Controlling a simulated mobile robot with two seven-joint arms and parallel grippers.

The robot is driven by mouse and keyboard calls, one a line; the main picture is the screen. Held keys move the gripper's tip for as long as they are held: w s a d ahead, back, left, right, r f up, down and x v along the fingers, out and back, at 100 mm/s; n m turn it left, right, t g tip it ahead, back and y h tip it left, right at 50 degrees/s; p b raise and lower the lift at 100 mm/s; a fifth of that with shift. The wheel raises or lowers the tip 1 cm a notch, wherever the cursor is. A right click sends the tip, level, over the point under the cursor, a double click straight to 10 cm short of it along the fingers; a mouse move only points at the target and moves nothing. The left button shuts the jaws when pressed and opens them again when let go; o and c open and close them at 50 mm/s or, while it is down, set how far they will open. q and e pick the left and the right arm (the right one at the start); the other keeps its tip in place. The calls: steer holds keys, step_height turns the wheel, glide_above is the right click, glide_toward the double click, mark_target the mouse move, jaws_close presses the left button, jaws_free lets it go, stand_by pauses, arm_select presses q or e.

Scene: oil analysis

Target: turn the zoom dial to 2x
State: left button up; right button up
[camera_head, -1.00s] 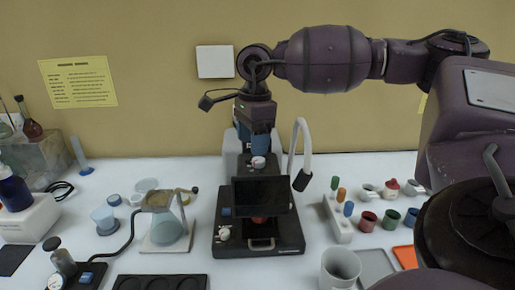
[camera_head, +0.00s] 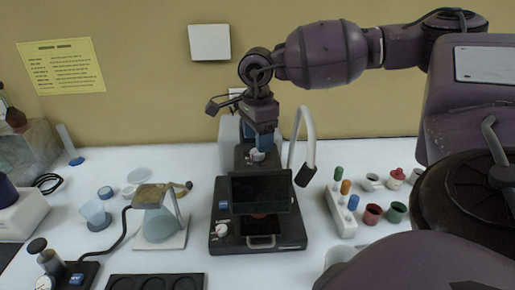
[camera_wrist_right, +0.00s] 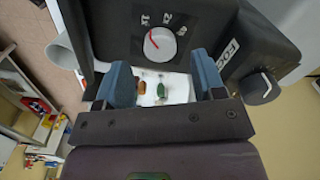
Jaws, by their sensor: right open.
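The zoom dial is a small white knob with a red pointer on a dark label plate. It shows in the wrist view (camera_wrist_right: 160,44) and, partly, in the head view (camera_head: 257,155). Labels are printed around it; the red pointer leans up-left, towards the x1 mark. The dial is on the black microscope (camera_head: 258,237), behind its dark screen (camera_head: 261,190). My right gripper (camera_head: 264,142) is just above the dial. In the wrist view its blue fingers (camera_wrist_right: 164,78) are apart, with nothing held between them; the dial lies just beyond their tips. My left gripper is not in view.
A focus knob (camera_wrist_right: 262,88) sits on the same housing, right of the zoom dial in the wrist view. A curved white lamp arm (camera_head: 304,135) rises close to the right of my gripper. A glass funnel stand (camera_head: 160,218) stands left; a rack with colored vials (camera_head: 342,212) stands right.

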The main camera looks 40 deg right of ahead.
mark_target(256, 156)
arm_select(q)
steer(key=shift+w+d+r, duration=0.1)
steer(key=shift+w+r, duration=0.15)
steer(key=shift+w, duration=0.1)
arm_select(e)
steer(key=shift+f, duration=1.85)
steer(key=c, duration=0.9)
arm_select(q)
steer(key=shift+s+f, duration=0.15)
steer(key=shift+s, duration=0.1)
